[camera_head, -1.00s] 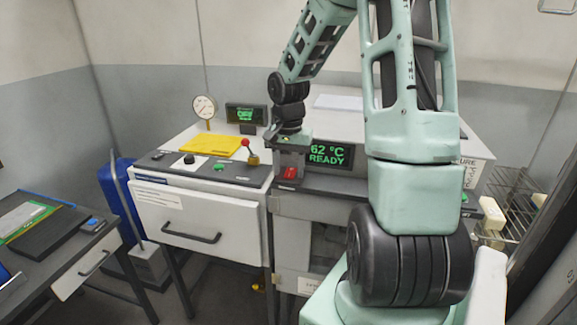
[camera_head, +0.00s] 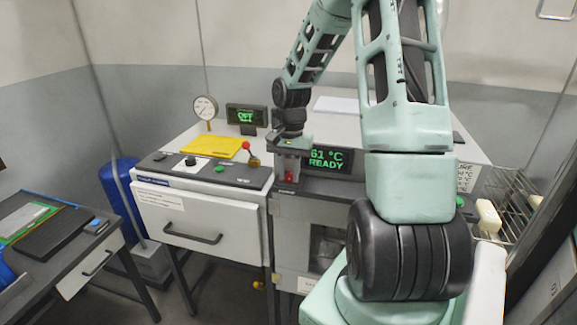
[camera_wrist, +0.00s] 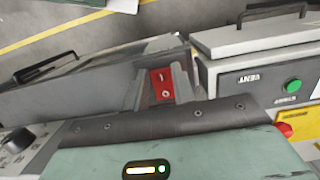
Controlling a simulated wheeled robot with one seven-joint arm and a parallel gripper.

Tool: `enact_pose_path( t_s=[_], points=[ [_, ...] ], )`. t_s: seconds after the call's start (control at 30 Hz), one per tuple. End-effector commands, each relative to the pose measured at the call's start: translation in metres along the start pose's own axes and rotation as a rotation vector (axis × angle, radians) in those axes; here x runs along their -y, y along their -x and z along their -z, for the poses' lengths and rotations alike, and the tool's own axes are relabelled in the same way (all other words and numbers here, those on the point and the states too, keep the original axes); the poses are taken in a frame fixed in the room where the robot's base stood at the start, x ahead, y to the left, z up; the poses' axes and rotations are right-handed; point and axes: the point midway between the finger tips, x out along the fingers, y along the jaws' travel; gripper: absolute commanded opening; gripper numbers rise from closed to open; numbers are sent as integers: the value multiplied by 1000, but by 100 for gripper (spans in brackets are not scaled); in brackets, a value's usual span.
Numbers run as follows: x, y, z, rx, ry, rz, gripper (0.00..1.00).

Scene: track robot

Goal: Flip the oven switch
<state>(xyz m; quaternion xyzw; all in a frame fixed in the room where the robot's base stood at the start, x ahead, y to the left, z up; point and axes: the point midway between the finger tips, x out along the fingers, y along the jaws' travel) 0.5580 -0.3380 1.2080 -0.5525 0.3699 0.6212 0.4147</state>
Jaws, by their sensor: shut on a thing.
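The red oven switch (camera_head: 289,173) is on the front of the grey-topped oven, left of the green display (camera_head: 328,158), which reads 61 °C READY. My gripper (camera_head: 291,160) is over the switch and partly hides it. In the wrist view, the red switch (camera_wrist: 162,86) shows white marks and sits between the two grey fingers of my gripper (camera_wrist: 161,78). The fingers are shut on its sides. The switch's base is partly hidden.
To the left stands a cabinet with a knob, a green button and a red-tipped lever (camera_head: 250,153). A yellow folder (camera_head: 212,145), a gauge (camera_head: 204,109) and a second display (camera_head: 247,116) are behind these. A wire rack (camera_head: 508,205) is at the right.

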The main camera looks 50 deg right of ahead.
Motion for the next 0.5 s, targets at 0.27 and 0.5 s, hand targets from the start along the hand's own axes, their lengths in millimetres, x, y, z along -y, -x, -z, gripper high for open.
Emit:
enact_pose_path(
  t_s=[0.27, 0.5],
  points=[
    [1, 1, 1, 12, 1, 2, 3],
    [1, 1, 1, 12, 1, 2, 47]
  ],
)
